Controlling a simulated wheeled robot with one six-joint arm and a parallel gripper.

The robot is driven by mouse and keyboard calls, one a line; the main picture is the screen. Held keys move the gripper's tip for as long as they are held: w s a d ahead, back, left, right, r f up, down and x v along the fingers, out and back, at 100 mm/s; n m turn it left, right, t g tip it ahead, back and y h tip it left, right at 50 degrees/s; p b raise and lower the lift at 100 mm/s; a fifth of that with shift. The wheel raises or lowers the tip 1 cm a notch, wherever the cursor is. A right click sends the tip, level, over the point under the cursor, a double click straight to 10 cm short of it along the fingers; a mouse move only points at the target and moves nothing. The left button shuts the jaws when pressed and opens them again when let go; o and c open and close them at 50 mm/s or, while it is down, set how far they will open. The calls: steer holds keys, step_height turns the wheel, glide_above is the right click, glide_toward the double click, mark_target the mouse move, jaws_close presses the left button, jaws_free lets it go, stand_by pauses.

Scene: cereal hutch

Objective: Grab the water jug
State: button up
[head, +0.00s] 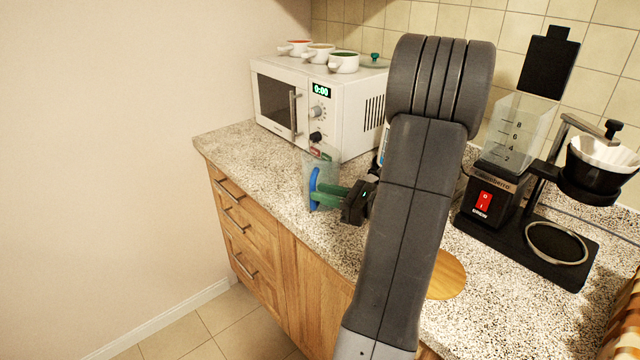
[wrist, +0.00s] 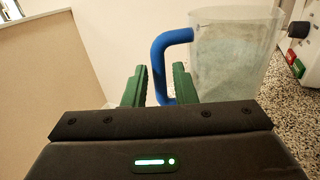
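The water jug (head: 324,162) is clear with a blue handle (head: 314,187). It stands on the speckled counter, in front of the microwave. My gripper (head: 328,194) is level with the handle, its green fingers pointing at it. In the wrist view, the jug (wrist: 236,55) is right of centre. Its handle (wrist: 160,62) shows between the two green fingers of my gripper (wrist: 160,80), with a gap on each side. The fingers are open. How deep the handle sits between them is hard to tell.
A white microwave (head: 322,100) with several small pots on top stands behind the jug. A black coffee maker (head: 495,200) is at right. A round wooden board (head: 447,277) lies partly behind my arm. The counter's left end (head: 225,142) is clear.

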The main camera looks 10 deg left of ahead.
steer(key=shift+p+x, duration=0.4)
steer(key=shift+x, duration=2.3)
steer(key=shift+s, duration=0.1)
jaws_close()
steer(key=shift+r, duration=0.1)
